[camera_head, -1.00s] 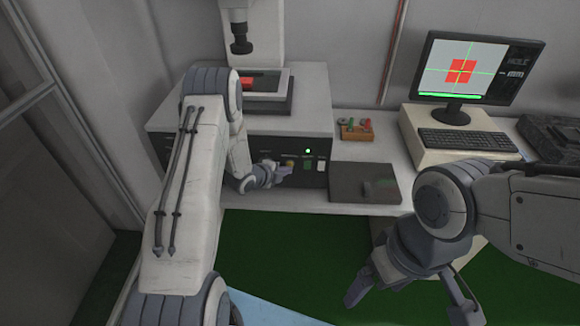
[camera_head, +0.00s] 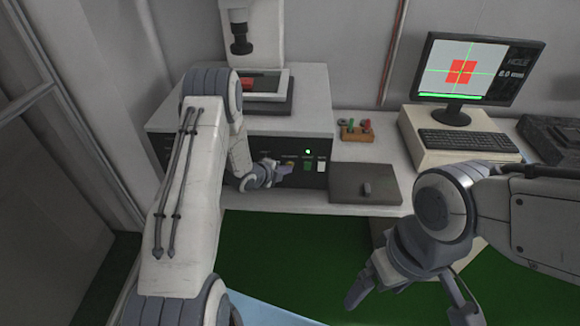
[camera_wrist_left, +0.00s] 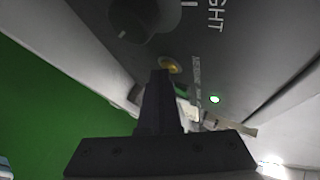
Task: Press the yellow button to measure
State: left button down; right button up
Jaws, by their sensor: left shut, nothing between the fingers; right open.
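The yellow button (camera_head: 290,163) is on the dark front panel of the measuring machine, partly hidden by my gripper in the head view. It also shows in the left wrist view (camera_wrist_left: 168,65), just beyond the fingertips. My left gripper (camera_head: 285,170) is shut and empty, with its tips at or very close to the button. I cannot tell whether they touch it. My right gripper (camera_head: 408,296) is open and empty, low at the right over the green floor.
A green button (camera_head: 307,165) and a white switch (camera_head: 321,166) sit right of the yellow button, below a lit green lamp (camera_head: 307,152). A dark knob (camera_wrist_left: 144,18) is nearby. A monitor (camera_head: 462,70) shows a red square, green crosshair and text. A dark pad (camera_head: 350,182) lies on the bench.

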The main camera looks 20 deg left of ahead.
dwell(0.4)
pick_arm(q)
jog(key=shift+s+d, duration=0.2)
jog(key=shift+s, duration=0.5)
jog(key=s, duration=0.2)
jog(key=s+d+b, duration=0.1)
jog(key=s, duration=0.1)
jog(key=shift+s+d, duration=0.2)
jog(key=shift+s, duration=0.2)
dwell(0.5)
